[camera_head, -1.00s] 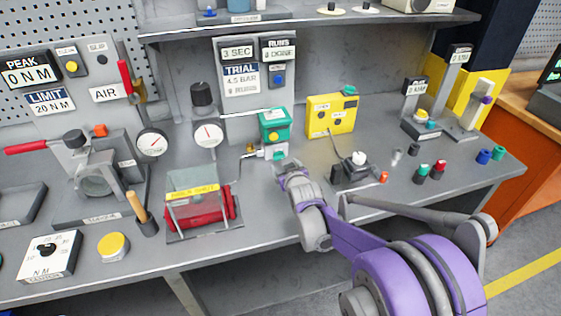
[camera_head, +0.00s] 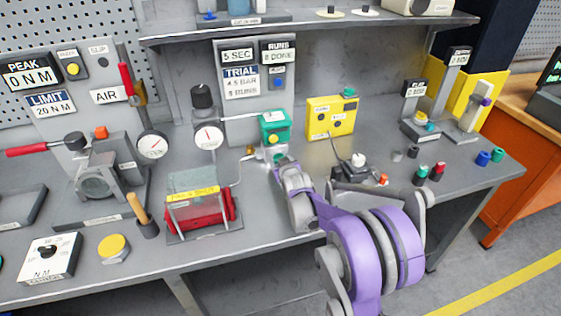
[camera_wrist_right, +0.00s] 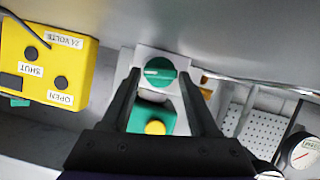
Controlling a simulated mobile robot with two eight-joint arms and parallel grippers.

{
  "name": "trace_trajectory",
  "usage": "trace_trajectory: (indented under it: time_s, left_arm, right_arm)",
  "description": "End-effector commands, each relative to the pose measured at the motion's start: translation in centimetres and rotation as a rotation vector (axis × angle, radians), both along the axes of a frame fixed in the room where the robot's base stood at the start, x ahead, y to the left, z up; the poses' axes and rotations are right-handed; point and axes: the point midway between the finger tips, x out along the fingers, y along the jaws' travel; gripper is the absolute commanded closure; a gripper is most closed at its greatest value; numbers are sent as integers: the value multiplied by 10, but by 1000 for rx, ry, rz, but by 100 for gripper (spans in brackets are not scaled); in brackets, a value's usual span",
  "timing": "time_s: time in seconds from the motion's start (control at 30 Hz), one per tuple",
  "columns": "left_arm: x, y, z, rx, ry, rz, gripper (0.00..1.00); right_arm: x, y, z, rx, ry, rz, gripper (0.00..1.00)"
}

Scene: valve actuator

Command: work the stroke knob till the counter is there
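In the right wrist view a round green knob (camera_wrist_right: 159,70) with a pale bar mark sits on a light grey block. It is between the fingertips of my right gripper (camera_wrist_right: 160,78), which is open with a gap on each side; I cannot tell the depth. A green box (camera_wrist_right: 140,118) with a yellow button is between the fingers, and also shows in the head view (camera_head: 274,119). In the head view my right gripper (camera_head: 282,162) is just below that box, partly hidden by my wrist. The counter panel (camera_head: 278,52) reads RUNS and DONE; its digit is unclear. My left gripper is not in view.
A yellow box (camera_head: 330,116) marked OPEN and SHUT stands right of the green box. A red cylinder under a clear guard (camera_head: 200,205) and a gauge (camera_head: 208,136) stand left. The shelf (camera_head: 310,22) overhangs behind.

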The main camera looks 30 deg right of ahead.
Motion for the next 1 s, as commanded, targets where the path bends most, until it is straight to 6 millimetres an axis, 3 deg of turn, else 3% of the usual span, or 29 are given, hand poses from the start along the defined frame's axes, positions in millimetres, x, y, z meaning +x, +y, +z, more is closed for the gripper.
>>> trace_trajectory:
  time_s: [0.07,0.3,1.0]
  left_arm:
    - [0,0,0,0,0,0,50]
    - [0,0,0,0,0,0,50]
    - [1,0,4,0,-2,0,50]
  right_arm:
    - [0,0,0,0,0,0,55]
    - [0,0,0,0,0,0,98]
    - [-1,-2,0,188,-44,0,100]
